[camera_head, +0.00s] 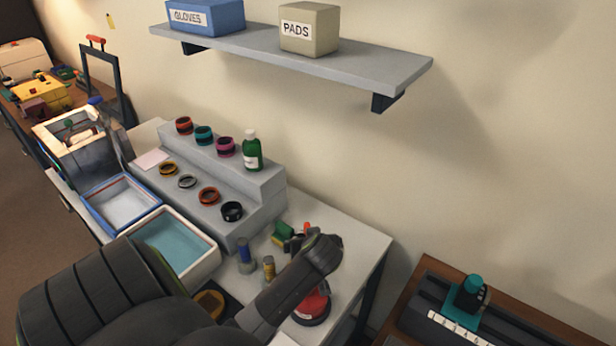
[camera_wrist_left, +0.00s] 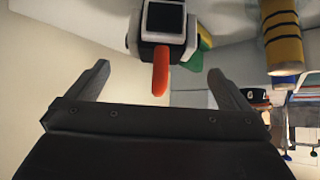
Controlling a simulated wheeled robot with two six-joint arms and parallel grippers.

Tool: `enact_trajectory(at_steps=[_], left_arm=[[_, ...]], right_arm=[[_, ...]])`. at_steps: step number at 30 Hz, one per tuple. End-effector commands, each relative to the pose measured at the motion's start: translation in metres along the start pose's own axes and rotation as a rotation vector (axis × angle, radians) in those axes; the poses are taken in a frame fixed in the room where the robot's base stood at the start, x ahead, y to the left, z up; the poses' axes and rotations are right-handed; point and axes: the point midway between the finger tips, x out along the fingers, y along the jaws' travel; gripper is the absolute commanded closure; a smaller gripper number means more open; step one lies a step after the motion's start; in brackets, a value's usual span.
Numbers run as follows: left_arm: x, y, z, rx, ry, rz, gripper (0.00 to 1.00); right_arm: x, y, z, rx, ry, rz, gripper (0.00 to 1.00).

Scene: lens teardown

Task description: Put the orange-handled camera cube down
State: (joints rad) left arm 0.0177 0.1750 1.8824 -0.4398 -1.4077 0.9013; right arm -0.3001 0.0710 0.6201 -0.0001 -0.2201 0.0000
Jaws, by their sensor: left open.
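The orange-handled camera cube (camera_wrist_left: 163,20) is a dark and white block with a dark square face, at the top middle of the left wrist view. Its orange handle (camera_wrist_left: 161,72) points toward my left gripper (camera_wrist_left: 158,68). The gripper is open, with one finger on either side of the handle and clear gaps to both. In the head view only a small part of the cube (camera_head: 299,241) and its orange handle (camera_head: 306,228) show behind my left wrist, on the table. My left fingers are hidden there. My right gripper is not in view.
A green block (camera_head: 283,233), a blue cylinder (camera_head: 246,257) and a yellow-banded cylinder (camera_head: 268,268) stand close to the cube. A red round item (camera_head: 312,306) is in front of it. A grey stepped stand (camera_head: 222,165) with several rings and white tray (camera_head: 212,265) are left.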

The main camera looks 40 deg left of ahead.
Motion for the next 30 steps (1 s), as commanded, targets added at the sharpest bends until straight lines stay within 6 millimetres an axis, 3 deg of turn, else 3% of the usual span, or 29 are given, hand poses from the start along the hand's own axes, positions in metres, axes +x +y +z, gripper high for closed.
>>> enact_trajectory(at_steps=[12, 23, 30], left_arm=[[0.042, -0.001, 0.002, 0.001, 0.000, -0.001, 0.00], [0.050, -0.001, 0.003, 0.001, 0.000, 0.001, 0.00], [0.050, -0.001, 0.003, 0.001, 0.000, 0.001, 0.28]], right_arm=[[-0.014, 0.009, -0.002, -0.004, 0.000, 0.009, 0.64], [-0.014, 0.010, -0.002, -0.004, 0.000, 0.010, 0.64], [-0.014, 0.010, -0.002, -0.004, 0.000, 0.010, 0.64]])
